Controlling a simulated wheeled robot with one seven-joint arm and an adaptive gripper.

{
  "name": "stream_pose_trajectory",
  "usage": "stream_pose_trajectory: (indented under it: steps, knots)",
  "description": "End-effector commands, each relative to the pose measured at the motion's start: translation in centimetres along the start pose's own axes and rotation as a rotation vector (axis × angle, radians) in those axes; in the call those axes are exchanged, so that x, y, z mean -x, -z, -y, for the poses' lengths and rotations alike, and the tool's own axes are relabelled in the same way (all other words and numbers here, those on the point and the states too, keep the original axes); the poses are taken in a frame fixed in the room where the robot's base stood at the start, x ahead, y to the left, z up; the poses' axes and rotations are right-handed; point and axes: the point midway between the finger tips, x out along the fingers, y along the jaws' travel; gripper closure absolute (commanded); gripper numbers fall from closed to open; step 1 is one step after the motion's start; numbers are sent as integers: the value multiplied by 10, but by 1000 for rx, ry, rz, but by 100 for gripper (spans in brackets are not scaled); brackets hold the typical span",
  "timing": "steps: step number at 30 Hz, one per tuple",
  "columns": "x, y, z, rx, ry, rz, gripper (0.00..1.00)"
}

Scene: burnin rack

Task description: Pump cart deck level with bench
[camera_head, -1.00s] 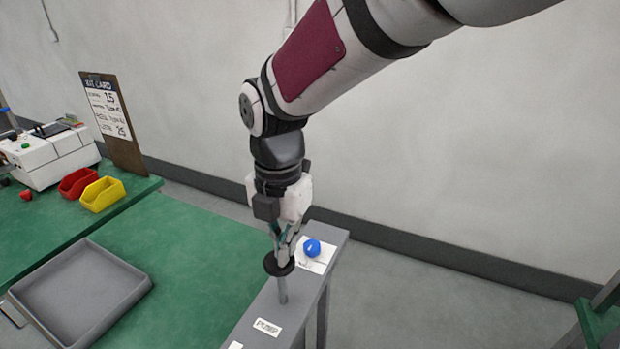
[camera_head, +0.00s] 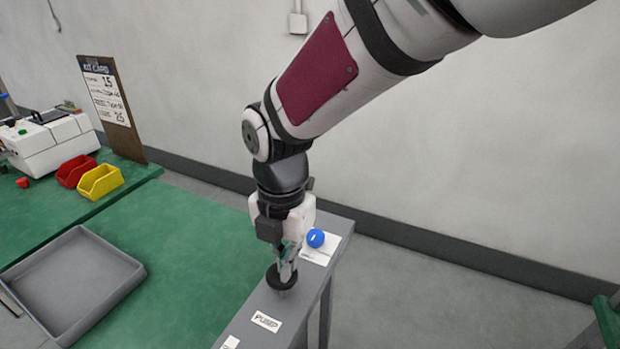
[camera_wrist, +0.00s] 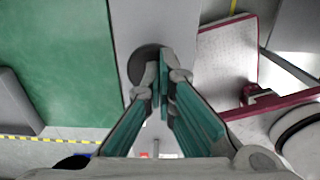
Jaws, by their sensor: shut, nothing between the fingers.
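My gripper (camera_head: 287,265) points down with its fingers together, its tips at the black round pump knob (camera_head: 281,281). It looks to be touching the knob's top. The knob sits low on a grey ledge (camera_head: 240,335) behind a label that seems to read PUMP (camera_head: 266,321). In the wrist view the knob (camera_wrist: 143,62) is partly hidden by the fingers (camera_wrist: 168,85). The green cart deck (camera_head: 185,235) lies left of the ledge. The green bench (camera_head: 40,220) is beyond it at left; I cannot tell whether their tops are level.
A grey tray (camera_head: 125,260) rests on the deck. A blue knob (camera_head: 316,238) stands on the ledge just right of my gripper. The bench carries a red bin (camera_head: 76,170), a yellow bin (camera_head: 100,181), a clipboard (camera_head: 108,100) and a white machine (camera_head: 50,145).

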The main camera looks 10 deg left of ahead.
Motion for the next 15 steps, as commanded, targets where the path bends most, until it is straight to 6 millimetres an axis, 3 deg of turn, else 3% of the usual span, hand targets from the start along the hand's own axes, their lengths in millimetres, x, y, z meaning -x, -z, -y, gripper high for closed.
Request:
stream_pose_trajectory:
  steps: [9,15]
  knots:
    - [0,0,1,0,5,-3,100]
    - [24,0,1,-1,0,0,100]
